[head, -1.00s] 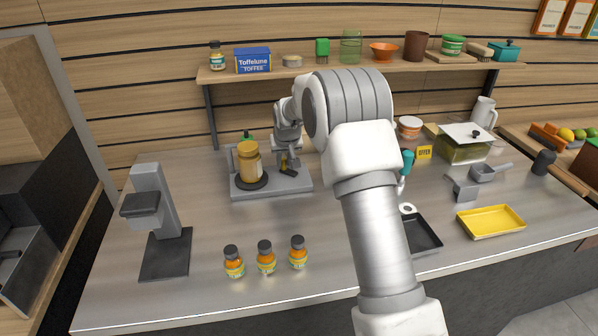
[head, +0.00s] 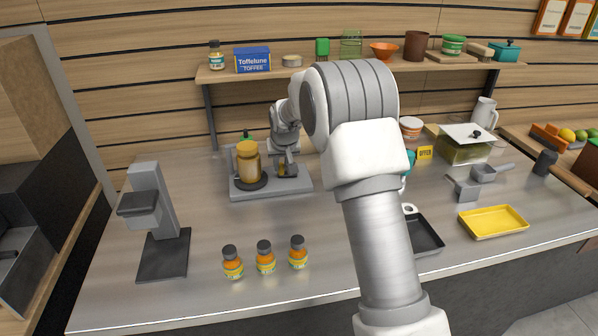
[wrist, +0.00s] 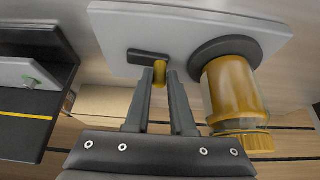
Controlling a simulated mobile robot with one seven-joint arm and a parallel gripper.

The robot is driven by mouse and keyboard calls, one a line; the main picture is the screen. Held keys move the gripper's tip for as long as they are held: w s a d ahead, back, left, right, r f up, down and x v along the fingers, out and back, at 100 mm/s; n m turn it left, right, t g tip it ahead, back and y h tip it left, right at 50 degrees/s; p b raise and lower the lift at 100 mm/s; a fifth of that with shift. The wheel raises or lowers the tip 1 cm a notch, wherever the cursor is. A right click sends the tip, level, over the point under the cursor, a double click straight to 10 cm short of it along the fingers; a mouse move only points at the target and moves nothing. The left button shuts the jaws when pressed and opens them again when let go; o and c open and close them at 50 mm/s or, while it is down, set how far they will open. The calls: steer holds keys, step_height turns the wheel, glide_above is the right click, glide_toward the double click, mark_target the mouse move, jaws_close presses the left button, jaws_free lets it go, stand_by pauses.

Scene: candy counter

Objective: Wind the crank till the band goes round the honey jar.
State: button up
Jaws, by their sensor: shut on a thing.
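The honey jar (head: 248,168), golden with a yellow lid, stands upright on a dark round turntable (head: 249,184) on the grey base plate (head: 240,195). In the wrist view the jar (wrist: 230,92) and turntable (wrist: 226,47) are right of my gripper. The dark crank arm (wrist: 142,56) lies on the plate beside the turntable, with a yellow knob (wrist: 159,72) at its end. My gripper (wrist: 159,77) is shut on this knob, one finger on each side. In the head view the gripper (head: 286,168) is right of the jar, small and partly hidden. I cannot make out a band on the jar.
Several small orange jars, one of them here (head: 265,257), stand at the counter's front. A grey stand (head: 163,220) is at left. A dark tray (head: 427,235) and yellow tray (head: 492,222) are at right.

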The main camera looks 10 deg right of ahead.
steer(key=shift+a, duration=0.1)
steer(key=shift+s+f+b, duration=0.1)
steer(key=shift+s+b, duration=0.2)
steer(key=shift+s, duration=0.35)
steer(key=shift+s+d+b, duration=0.35)
steer(key=shift+s+b, duration=0.05)
steer(key=shift+s+d, duration=0.1)
steer(key=shift+d, duration=0.05)
